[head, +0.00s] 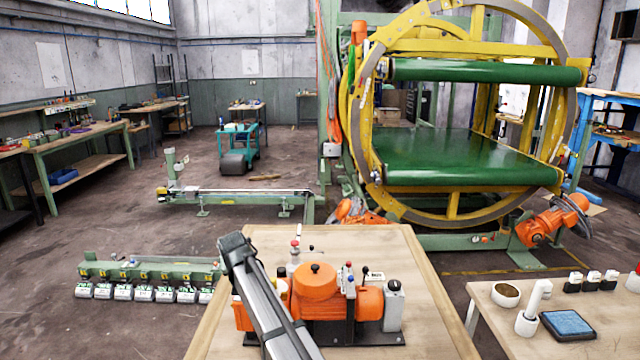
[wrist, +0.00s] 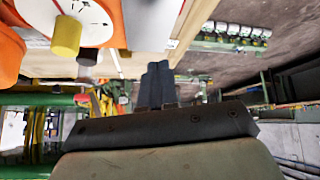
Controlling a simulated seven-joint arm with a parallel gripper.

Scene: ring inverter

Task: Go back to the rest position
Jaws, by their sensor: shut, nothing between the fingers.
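My gripper shows in the wrist view (wrist: 157,82) as two dark fingers side by side, shut with nothing between them. In the head view my dark grey arm slants up and left across the front table, with its end (head: 234,244) near the table's left edge. The orange machine (head: 314,290) stands on the table right of my arm, on a black base. Part of it is hidden behind the arm. In the wrist view, which looks upside down, orange parts (wrist: 105,20) and a yellow knob (wrist: 66,36) show at the upper left, apart from the fingers.
The wooden table (head: 420,335) has bare room at its right. A side table (head: 605,335) holds a white stand, a cup and a blue pad. A green rack with several grey blocks (head: 150,278) is on the floor at left. The large yellow ring machine (head: 455,205) stands behind.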

